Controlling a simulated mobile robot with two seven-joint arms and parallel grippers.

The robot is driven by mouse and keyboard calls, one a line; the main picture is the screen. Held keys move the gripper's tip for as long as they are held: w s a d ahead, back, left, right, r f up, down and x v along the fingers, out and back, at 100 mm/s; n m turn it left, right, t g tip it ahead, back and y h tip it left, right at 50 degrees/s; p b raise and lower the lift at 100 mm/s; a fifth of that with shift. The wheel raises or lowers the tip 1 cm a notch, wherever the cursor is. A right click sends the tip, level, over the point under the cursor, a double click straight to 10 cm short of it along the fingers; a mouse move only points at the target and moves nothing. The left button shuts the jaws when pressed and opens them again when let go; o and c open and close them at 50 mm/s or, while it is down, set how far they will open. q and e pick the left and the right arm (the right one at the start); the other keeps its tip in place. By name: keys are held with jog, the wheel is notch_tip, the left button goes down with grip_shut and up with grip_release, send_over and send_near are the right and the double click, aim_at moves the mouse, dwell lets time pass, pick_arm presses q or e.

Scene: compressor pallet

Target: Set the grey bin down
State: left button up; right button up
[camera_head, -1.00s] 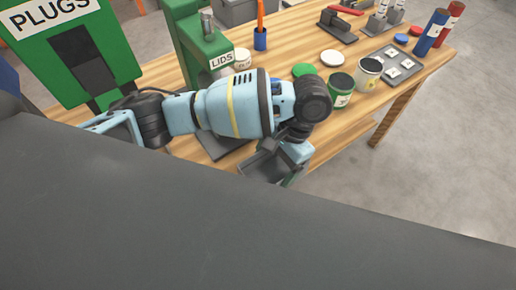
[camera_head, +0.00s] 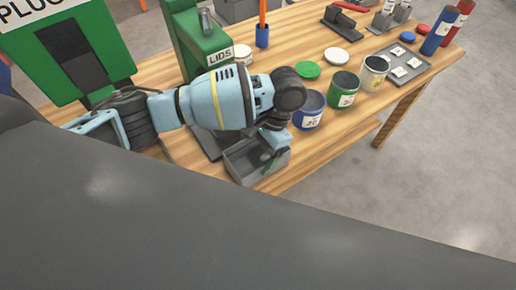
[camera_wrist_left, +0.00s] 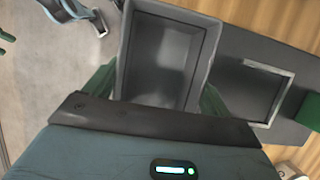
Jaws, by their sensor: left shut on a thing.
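The grey bin (camera_head: 240,168) is an open rectangular box at the front edge of the wooden table, below the wrist of my left arm. My left gripper (camera_head: 269,158) is shut on the bin, with a green finger showing at its near wall. In the left wrist view the bin (camera_wrist_left: 165,52) looks empty, and green fingers of the gripper (camera_wrist_left: 158,92) show on both sides of it. Whether the bin's underside touches the table is hidden. My right gripper is not in view.
The wooden table (camera_head: 300,163) carries a green press marked LIDS (camera_head: 193,40), whose dark base (camera_head: 205,142) lies beside the bin. Blue (camera_head: 309,110), green (camera_head: 344,90) and white (camera_head: 374,72) tins stand to the right. A green PLUGS dispenser (camera_head: 110,60) stands left.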

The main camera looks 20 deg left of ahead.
pick_arm(q)
jog(key=shift+w, duration=0.1)
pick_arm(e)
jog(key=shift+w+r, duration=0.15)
pick_arm(q)
jog(key=o, duration=0.9)
jog(key=shift+w+d+r, duration=0.1)
jog(key=shift+r, duration=0.25)
jog(key=p+v, duration=0.2)
jog(key=v, duration=0.9)
jog(key=shift+r, duration=0.25)
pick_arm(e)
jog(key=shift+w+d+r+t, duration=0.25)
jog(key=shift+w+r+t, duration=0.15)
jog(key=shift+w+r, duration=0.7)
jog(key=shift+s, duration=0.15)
